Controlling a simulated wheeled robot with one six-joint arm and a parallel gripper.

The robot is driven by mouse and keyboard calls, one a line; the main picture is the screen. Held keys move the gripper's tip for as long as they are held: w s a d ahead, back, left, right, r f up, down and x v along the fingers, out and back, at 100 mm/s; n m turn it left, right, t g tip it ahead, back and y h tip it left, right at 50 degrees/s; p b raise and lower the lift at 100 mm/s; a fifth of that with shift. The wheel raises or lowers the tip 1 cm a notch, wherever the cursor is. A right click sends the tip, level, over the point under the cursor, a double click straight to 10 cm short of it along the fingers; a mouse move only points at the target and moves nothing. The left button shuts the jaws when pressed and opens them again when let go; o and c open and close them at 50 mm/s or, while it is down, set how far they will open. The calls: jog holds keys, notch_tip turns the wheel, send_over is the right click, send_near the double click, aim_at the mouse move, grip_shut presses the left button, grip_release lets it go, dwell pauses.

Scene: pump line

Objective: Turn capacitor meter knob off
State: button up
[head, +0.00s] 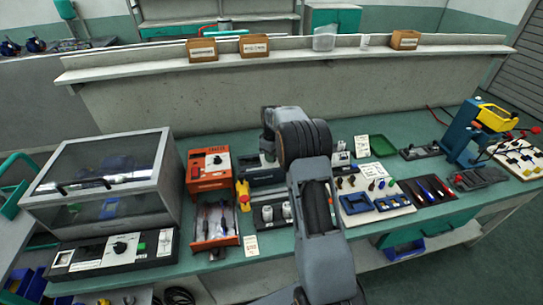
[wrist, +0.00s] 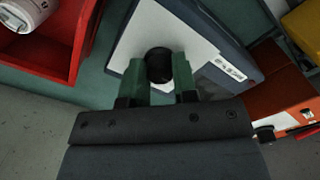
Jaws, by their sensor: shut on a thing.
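The capacitor meter is a dark blue-grey box with a pale face, seen close up in the wrist view (wrist: 190,38). I take it to be the dark box partly hidden behind my arm in the head view (head: 258,178). Its round black knob (wrist: 159,65) stands on the pale face. My gripper (wrist: 160,73) has its two green fingers on either side of the knob, shut on it. The knob's pointer mark and any off marking cannot be made out. In the head view my arm hides the knob and the fingertips.
An orange meter (head: 208,163) stands just left of the dark box, with a yellow object (head: 243,195) in front. In the wrist view, a red bin (wrist: 85,45) holding a pale can (wrist: 28,12) lies close on the left. A glass-lidded case (head: 100,175) fills the bench's left end.

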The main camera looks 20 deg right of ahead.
dwell(0.5)
jog(key=o, duration=0.9)
notch_tip(320, 180, up, 14)
jog(key=shift+f, duration=0.1)
dwell(0.5)
